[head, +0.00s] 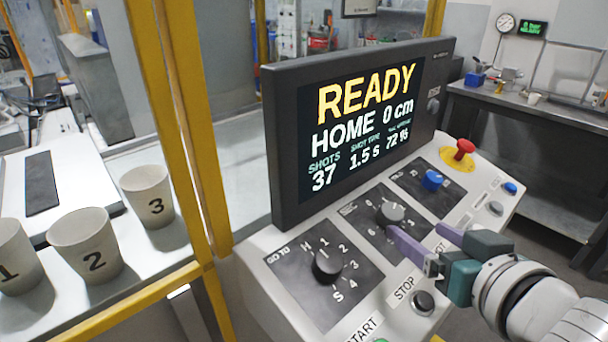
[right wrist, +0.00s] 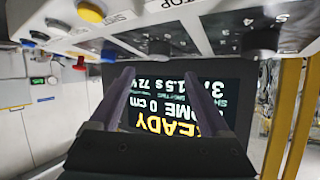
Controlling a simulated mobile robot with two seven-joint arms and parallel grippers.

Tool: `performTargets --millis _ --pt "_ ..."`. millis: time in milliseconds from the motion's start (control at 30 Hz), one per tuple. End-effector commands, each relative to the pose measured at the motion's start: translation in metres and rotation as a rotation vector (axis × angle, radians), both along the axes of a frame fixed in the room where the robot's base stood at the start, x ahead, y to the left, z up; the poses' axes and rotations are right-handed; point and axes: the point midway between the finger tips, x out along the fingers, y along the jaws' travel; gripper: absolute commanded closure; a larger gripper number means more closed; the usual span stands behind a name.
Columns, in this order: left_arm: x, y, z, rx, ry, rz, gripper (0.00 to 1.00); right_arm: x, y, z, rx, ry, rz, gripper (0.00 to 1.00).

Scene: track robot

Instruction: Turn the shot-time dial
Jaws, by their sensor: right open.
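The screen (head: 350,125) reads READY, HOME 0 cm, SHOTS 37, shot time 1.5 s and 72 %. My right gripper (head: 415,230) is open, its purple fingers just right of and in front of the grey dial. The fingers also show apart and empty in the right wrist view (right wrist: 161,72). My left gripper is out of view.
A black GO TO dial (head: 327,264) is to the left, a blue knob (head: 432,180) to the right. A red stop button (head: 465,147) and a black STOP button (head: 424,302) are near. Numbered cups (head: 86,245) stand beyond the yellow frame (head: 185,130).

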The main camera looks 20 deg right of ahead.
Motion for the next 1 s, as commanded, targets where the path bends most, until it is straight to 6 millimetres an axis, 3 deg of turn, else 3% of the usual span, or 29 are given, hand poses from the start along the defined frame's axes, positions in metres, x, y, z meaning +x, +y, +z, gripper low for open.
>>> performTargets --millis 300,500,900,1000 --pt "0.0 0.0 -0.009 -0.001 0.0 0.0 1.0 0.053 -0.008 -0.021 -0.001 -0.001 -0.001 0.2" --pt "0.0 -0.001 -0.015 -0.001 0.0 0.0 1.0 0.074 -0.011 -0.03 -0.001 -0.001 0.0 0.2" --pt "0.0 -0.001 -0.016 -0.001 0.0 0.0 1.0 0.08 -0.012 -0.032 -0.001 0.001 0.0 0.2" --pt "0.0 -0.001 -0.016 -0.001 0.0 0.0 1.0 0.08 -0.012 -0.032 -0.001 0.002 0.0 0.31"
